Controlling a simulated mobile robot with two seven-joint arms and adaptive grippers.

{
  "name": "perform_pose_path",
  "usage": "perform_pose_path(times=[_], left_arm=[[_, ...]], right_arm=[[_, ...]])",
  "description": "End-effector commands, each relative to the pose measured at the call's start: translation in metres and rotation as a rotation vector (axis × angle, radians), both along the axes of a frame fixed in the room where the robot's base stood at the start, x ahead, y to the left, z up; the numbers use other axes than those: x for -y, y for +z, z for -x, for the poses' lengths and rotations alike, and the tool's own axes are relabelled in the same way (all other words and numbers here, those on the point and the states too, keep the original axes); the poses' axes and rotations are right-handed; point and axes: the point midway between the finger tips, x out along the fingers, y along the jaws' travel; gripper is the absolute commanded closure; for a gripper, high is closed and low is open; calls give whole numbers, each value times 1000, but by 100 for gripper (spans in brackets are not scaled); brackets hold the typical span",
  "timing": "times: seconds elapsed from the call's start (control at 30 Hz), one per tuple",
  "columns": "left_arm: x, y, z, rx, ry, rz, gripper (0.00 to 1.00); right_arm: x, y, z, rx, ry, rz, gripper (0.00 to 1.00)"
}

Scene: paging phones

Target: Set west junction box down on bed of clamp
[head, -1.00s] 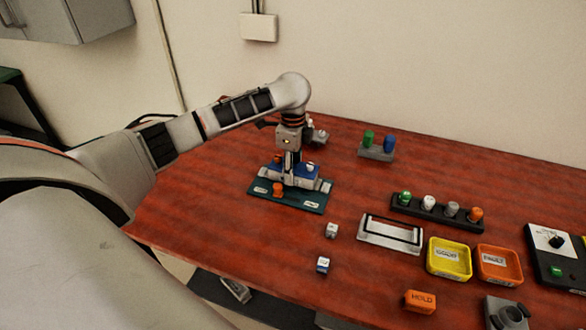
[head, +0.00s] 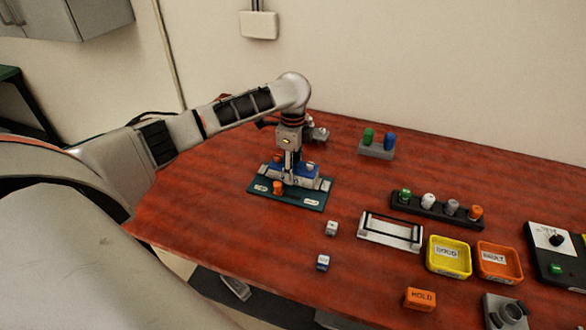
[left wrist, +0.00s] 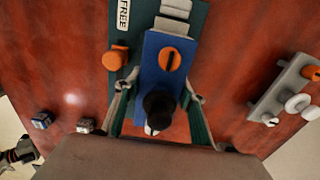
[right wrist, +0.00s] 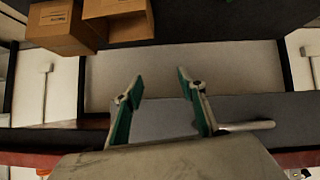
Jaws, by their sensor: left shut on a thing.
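A blue junction box (left wrist: 157,80) with an orange slotted knob and a black knob is between the fingers of my left gripper (head: 289,172). My left gripper is shut on it and points down. The box (head: 306,173) is at the clamp, a dark green plate (head: 312,207) with grey jaw blocks and an orange knob. The plate also shows in the left wrist view, with a FREE label (left wrist: 124,14). I cannot tell whether the box touches the bed, as the gripper covers part of it. My right gripper (right wrist: 155,85) is open and empty, away from the table top.
Two small cubes (head: 331,228) lie right of the clamp. Further right are a white frame (head: 365,237), a peg rack (head: 437,211), a yellow tray (head: 449,274) and an orange tray (head: 500,276). A grey block (head: 376,152) with green and blue pegs stands behind.

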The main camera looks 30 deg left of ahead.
Motion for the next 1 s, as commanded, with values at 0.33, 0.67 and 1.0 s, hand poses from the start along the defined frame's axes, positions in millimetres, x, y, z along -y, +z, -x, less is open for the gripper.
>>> perform_pose_path(times=[0.33, 0.67, 1.0], left_arm=[[1, -3, -1, 2, 0, 1, 87], [1, -3, 0, 1, 0, 1, 41], [0, -4, 0, -1, 0, -1, 30]], right_arm=[[0, 0, 0, 0, 0, 0, 60], [0, 0, 0, -1, 0, 0, 60], [0, 0, 0, -1, 0, 0, 60]])
